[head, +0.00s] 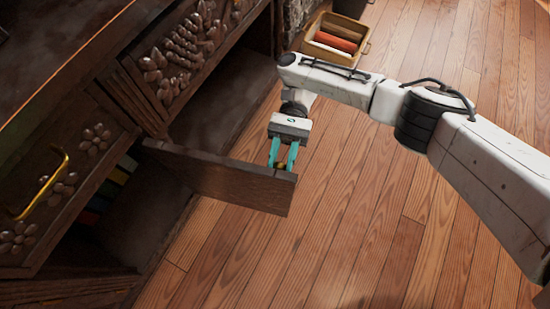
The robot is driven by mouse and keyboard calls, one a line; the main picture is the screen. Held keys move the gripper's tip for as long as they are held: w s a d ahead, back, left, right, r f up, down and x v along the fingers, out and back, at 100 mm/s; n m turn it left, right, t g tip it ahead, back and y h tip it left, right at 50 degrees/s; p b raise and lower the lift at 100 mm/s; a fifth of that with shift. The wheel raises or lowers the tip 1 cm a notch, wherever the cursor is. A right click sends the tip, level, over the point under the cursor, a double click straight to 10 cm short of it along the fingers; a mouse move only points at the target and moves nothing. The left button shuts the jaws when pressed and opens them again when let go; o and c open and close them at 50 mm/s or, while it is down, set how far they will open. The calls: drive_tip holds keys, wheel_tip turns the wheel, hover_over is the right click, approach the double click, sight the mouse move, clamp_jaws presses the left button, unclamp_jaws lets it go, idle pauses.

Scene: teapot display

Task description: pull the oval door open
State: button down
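The dark wooden door (222,178) stands swung well out from the carved cabinet. I see it from above, nearly edge-on, so its oval outline does not show. My gripper (281,158) is at the door's free end, on its far side. Its two teal fingers point down, one on each side of a small yellowish piece, apparently the door's knob (281,165). The fingers look closed around it, with their tips partly hidden behind the door's top edge. The door's far face is hidden.
The carved cabinet (97,118) fills the left, with a brass handle (43,187) on its front. Coloured books (107,185) show in the open space inside. A yellowish box (336,38) with several coloured items stands on the floor at the back. The wooden floor (340,235) right of the door is clear.

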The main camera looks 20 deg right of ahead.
idle(0.3)
drive_tip(key=c, duration=0.8)
unclamp_jaws()
drive_tip(key=shift+c, duration=0.2)
drive_tip(key=shift+r, duration=0.1)
